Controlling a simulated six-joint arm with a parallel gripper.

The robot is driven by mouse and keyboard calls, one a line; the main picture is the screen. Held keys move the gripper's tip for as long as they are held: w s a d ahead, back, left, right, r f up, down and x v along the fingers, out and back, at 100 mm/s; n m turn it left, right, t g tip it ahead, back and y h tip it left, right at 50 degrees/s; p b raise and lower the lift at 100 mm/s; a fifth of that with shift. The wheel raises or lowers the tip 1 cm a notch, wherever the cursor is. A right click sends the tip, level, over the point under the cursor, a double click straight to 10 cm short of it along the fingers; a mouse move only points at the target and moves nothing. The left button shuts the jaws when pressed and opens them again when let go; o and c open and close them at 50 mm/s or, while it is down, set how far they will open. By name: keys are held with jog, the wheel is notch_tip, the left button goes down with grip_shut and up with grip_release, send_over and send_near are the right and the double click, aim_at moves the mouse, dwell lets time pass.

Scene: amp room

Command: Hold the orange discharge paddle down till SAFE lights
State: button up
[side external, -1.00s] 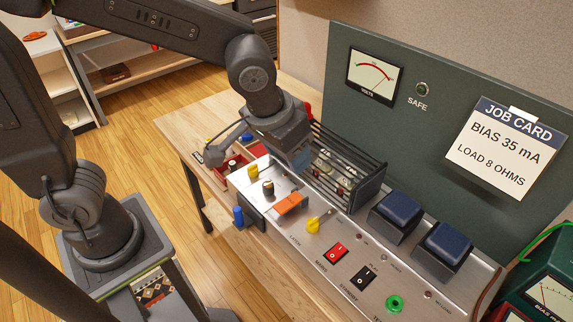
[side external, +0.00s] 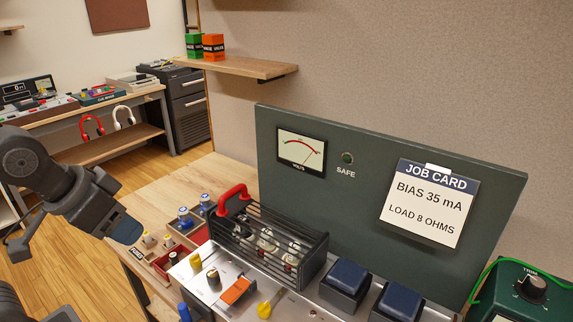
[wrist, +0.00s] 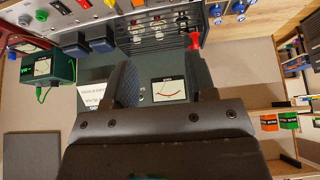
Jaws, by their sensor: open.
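The orange discharge paddle (side external: 237,290) sits on the metal panel (side external: 212,283) in front of the valve cage, with nothing touching it. The SAFE lamp (side external: 347,158) on the green back board is dark. The VOLTS meter (side external: 302,152) beside it has its needle toward the right of the scale. My gripper (side external: 125,230) is up in the air left of the panel, clear of the paddle. In the wrist view my gripper (wrist: 164,82) has its two fingers spread apart with nothing between them; the meter shows beyond them.
The valve cage (side external: 268,243) with a red handle (side external: 234,194) stands behind the paddle. A yellow-tipped lever (side external: 266,308) is right of it, and yellow and dark knobs are left. Two blue-topped blocks (side external: 348,277) stand further right. A red parts tray (side external: 160,262) lies left.

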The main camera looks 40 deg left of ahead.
jog(key=c, duration=0.4)
jog(key=shift+w+d+n, duration=0.15)
jog(key=shift+w+n, duration=0.4)
jog(key=shift+n, duration=0.05)
jog(key=c, duration=0.3)
jog(key=w+d+f+n+g, duration=0.1)
jog(key=w+n, duration=0.1)
jog(key=w+f+n+g, duration=0.1)
jog(key=w+n, duration=0.1)
jog(key=n, duration=0.1)
jog(key=w+d+f+n+g, duration=0.1)
jog(key=w+n, duration=0.1)
jog(key=n, duration=0.1)
jog(key=shift+w+d+f, duration=0.1)
jog(key=shift+w+d, duration=0.2)
jog(key=shift+d, duration=0.05)
grip_shut()
jog(key=w+d+f+n+g, duration=0.2)
jog(key=w+f+n, duration=0.3)
jog(key=n, duration=0.3)
jog(key=shift+w+d+f+n+g, duration=0.3)
jog(key=shift+d+f+n, duration=0.1)
jog(key=shift+d+f, duration=0.5)
jog(key=shift+s, duration=0.1)
